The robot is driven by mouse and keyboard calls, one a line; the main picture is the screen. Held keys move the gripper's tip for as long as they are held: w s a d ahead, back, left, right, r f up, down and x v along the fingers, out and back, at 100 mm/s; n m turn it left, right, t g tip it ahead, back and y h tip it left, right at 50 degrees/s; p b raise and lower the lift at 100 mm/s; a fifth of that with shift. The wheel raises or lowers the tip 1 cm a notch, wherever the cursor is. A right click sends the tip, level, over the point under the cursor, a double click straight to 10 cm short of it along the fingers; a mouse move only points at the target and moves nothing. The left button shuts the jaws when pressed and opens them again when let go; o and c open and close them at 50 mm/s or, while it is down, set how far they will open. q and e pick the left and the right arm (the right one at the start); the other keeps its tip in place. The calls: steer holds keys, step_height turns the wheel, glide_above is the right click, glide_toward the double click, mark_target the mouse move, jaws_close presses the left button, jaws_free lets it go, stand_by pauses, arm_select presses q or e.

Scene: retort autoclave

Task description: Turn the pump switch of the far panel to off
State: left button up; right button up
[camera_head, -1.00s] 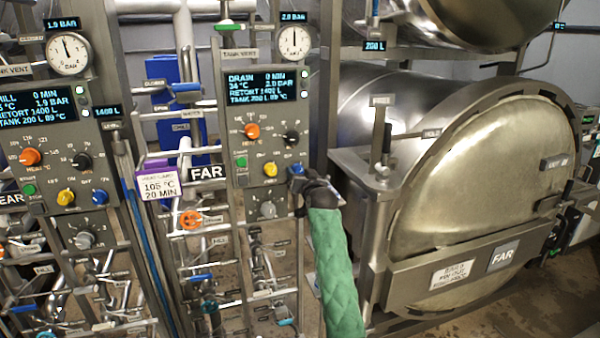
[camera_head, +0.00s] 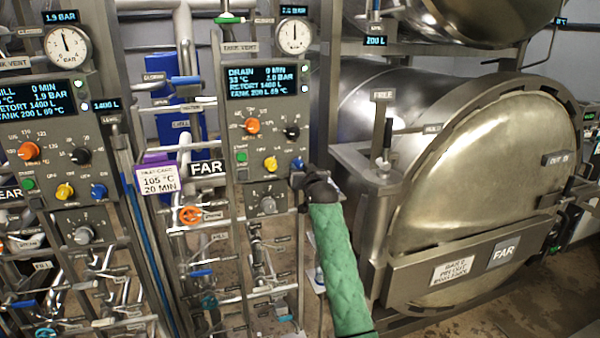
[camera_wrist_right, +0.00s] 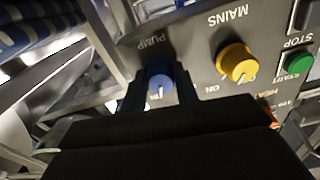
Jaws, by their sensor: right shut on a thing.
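The far panel (camera_head: 236,150) stands in the middle of the head view, with a FAR label on its left. Its pump switch is a blue knob (camera_head: 297,164) at the panel's lower right, partly hidden by my right gripper. The knob (camera_wrist_right: 161,84) shows below the PUMP label in the right wrist view, with its pale mark toward the gripper. My right gripper (camera_head: 302,178) is shut on this knob, a dark finger on each side. The setting the knob points to is hidden. My left gripper is not in view.
Beside the pump knob are the yellow mains knob (camera_head: 270,164) and the green start button (camera_head: 241,157). A similar near panel (camera_head: 55,140) stands at the left. The big far retort door (camera_head: 490,190) fills the right. Pipes and valves crowd below the panels.

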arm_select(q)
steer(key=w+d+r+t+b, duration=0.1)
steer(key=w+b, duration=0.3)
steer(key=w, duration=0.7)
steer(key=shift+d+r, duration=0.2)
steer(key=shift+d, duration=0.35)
arm_select(e)
steer(key=shift+d+n, duration=0.1)
steer(key=shift+n, duration=5.1)
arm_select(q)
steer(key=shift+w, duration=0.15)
arm_select(e)
steer(key=shift+r, duration=0.1)
steer(key=o, duration=1)
